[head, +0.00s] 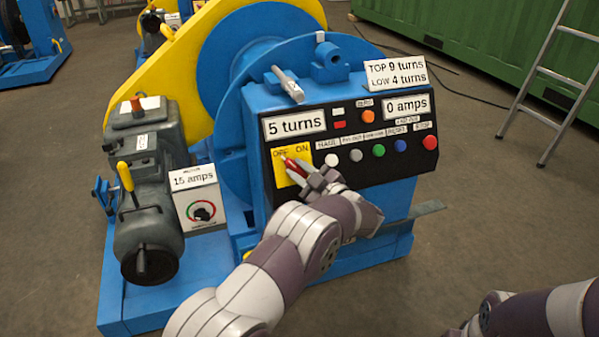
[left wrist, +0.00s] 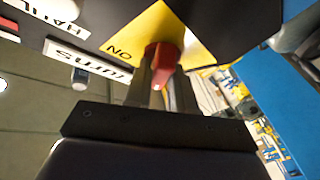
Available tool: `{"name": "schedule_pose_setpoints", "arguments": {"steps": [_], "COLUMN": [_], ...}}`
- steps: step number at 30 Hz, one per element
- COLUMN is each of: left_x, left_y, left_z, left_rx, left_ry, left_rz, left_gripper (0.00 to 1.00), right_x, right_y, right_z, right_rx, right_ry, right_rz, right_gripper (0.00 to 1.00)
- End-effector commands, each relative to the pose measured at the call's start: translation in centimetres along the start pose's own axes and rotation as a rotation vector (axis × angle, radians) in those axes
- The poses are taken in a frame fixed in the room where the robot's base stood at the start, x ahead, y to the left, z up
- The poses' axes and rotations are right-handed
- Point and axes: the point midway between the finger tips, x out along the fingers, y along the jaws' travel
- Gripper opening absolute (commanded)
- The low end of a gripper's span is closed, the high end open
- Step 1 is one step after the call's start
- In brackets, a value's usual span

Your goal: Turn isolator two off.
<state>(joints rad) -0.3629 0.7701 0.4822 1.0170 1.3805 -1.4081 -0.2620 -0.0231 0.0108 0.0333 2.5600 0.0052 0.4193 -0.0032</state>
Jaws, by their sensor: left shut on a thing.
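The isolator on the black control panel has a yellow plate (head: 281,172) marked OFF at left and ON at right, and a red handle (head: 291,164). No number is readable on it. My left gripper (head: 301,172) is shut on the red handle, in front of the plate. In the left wrist view the red handle (left wrist: 165,57) sits between the fingers, with the ON mark of the yellow plate (left wrist: 150,38) beside it. The fingers partly hide the handle, so I cannot tell its exact setting. My right gripper is out of view.
Several coloured buttons, such as the green button (head: 378,151) and red button (head: 430,142), sit right of the isolator. A "5 turns" display (head: 294,124) is above it. A grey motor (head: 146,205) and "15 amps" box (head: 197,195) stand left. A ladder (head: 548,85) stands at right.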

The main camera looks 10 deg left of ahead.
Motion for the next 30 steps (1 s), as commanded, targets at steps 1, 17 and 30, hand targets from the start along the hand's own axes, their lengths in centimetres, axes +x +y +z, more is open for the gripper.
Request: {"name": "schedule_pose_setpoints", "arguments": {"steps": [1, 17, 30], "left_x": [-0.03, 0.00, 0.02], "left_y": [0.06, 0.08, 0.09], "left_z": [0.02, -0.01, -0.03], "left_rx": [-0.017, -0.107, -0.106], "left_ry": [0.000, 0.000, 0.001], "left_rz": [-0.012, -0.076, -0.075], "left_gripper": [0.00, 0.00, 0.45], "right_x": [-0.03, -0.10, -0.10], "right_y": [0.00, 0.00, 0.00], "right_z": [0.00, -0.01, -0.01], "right_rx": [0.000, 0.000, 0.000], "right_ry": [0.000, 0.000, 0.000], "right_rz": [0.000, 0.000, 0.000], "right_gripper": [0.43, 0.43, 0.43]}}
